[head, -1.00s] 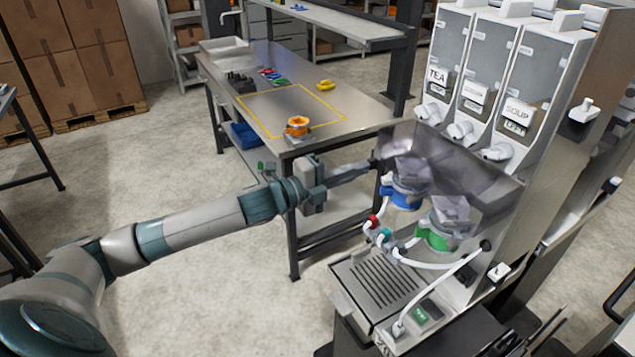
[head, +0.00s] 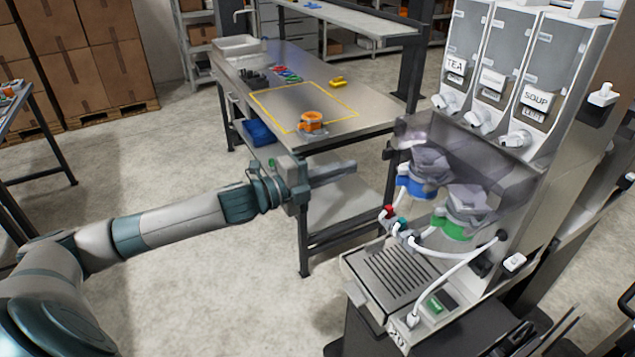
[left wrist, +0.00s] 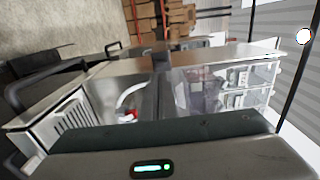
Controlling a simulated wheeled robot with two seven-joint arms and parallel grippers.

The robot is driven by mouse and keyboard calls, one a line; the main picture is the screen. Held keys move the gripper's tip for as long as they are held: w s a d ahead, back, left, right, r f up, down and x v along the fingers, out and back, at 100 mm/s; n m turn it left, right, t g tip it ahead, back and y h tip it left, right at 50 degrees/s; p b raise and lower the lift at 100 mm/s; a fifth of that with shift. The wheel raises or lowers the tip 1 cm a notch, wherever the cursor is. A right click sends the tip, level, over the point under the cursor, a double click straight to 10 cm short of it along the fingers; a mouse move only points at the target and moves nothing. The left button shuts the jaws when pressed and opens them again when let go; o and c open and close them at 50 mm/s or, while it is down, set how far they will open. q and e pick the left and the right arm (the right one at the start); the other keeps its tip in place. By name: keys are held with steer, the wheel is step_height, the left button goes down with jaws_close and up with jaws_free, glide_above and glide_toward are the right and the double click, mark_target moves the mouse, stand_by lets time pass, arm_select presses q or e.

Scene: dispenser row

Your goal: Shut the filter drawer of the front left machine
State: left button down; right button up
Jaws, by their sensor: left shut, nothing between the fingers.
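The machine (head: 560,150) with labelled canisters stands at the right of the head view. Its smoky clear cover (head: 495,165) shows above a blue-based bowl (head: 418,188) and a green-based bowl (head: 456,228). I cannot make out a filter drawer for certain. My left gripper (head: 354,164) is shut and empty, to the left of the machine and apart from the bowls. In the left wrist view the machine's clear cover (left wrist: 205,90) and white hose (left wrist: 130,96) lie beyond my wrist. My right gripper is not in view.
A steel table (head: 345,138) with an orange-topped item (head: 312,121) stands behind my left gripper. White hoses (head: 455,260) loop in front of the bowls above a slotted drip tray (head: 352,268). Floor is free at the middle left.

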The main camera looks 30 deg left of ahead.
arm_select(q)
steer(key=b+v, duration=0.3)
steer(key=v, duration=0.3)
steer(key=shift+s, duration=0.2)
stand_by(0.5)
